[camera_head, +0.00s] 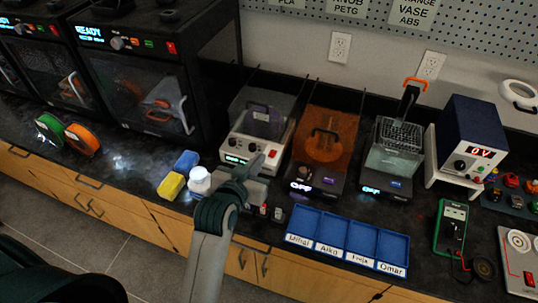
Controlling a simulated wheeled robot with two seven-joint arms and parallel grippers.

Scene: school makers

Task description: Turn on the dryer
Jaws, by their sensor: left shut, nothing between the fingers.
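No label I can read names the dryer. A white unit (240,144) with a clear lid over a dark spool stands at the middle of the bench. Its front panel has a small lit display at its left and round knobs. My left gripper (257,163) is shut and empty, just in front of this panel; it covers part of the lower front, and contact cannot be told. To its right stand a dark unit with an orange see-through cover (325,143) and another dark unit with a clear cover (391,160). The orange one's display reads OFF. My right gripper is not in view.
Black printers (160,65) fill the left. A white bottle (199,179) and yellow (171,186) and blue (187,161) blocks stand left of my gripper. A blue name-labelled tray (362,227) lies in front at right. A power supply (466,140) and green meter (451,227) stand farther right.

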